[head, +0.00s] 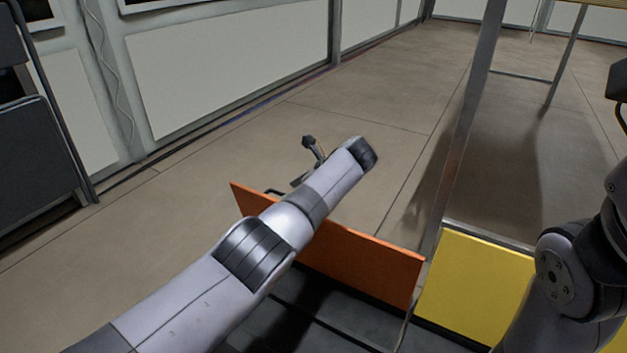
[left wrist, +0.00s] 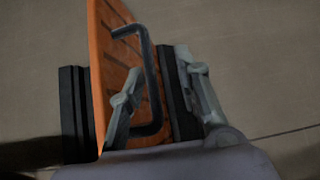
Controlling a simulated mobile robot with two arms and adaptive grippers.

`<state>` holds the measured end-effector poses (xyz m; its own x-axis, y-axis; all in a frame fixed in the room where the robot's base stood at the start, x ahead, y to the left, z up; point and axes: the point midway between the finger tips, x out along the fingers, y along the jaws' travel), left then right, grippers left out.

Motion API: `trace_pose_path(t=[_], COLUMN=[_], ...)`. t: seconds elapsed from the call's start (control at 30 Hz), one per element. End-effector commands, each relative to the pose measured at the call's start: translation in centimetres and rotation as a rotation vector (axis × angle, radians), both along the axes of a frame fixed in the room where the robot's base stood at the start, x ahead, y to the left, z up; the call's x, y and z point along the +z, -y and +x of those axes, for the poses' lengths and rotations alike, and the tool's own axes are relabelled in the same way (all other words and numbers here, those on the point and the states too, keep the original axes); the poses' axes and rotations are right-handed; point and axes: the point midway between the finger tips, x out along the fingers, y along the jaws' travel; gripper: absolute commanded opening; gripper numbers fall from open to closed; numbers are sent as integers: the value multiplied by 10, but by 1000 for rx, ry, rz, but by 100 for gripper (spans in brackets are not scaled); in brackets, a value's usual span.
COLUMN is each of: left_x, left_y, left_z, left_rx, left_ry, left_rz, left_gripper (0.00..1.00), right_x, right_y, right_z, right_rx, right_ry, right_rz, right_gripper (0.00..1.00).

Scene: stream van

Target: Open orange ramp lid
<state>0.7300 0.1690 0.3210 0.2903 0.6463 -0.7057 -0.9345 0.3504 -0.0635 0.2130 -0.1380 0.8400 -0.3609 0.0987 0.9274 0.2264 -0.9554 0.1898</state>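The orange ramp lid (head: 365,260) stands tilted up in the middle of the head view, and my left arm crosses over it. In the left wrist view the slotted orange lid (left wrist: 106,70) is seen close up with its dark bent handle (left wrist: 149,75). My left gripper (head: 306,163) is on the far side of the lid. Its fingers (left wrist: 163,97) are apart, with the handle bar between them; whether either touches the bar cannot be told. Part of the handle is hidden by my arm in the head view.
A yellow panel (head: 470,290) stands right of the lid, beside a metal post (head: 463,130). A dark folded chair-like object (head: 40,150) is at the left by the wall. The floor (head: 390,100) beyond the lid is clear.

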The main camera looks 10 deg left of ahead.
Motion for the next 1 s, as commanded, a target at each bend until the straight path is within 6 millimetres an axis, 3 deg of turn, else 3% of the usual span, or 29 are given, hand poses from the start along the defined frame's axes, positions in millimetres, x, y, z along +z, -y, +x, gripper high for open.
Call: trace_pose_path(t=[0.2, 0.4, 0.87, 1.0], left_x=[38, 57, 63, 55], left_y=[34, 51, 56, 64], left_z=[-14, -23, -25, -15], left_rx=[-3, 2, 1, -28], left_ry=[3, 1, 2, 63], left_rz=[0, 2, 0, -59], left_gripper=[30, 30, 30, 30], right_x=[0, 0, 0, 4], right_y=[0, 0, 0, 0], right_z=[0, 0, 0, 7], right_rx=[0, 0, 0, 0], right_ry=[1, 1, 0, -19], right_rz=[-1, -1, -1, 0], right_gripper=[40, 40, 40, 40])
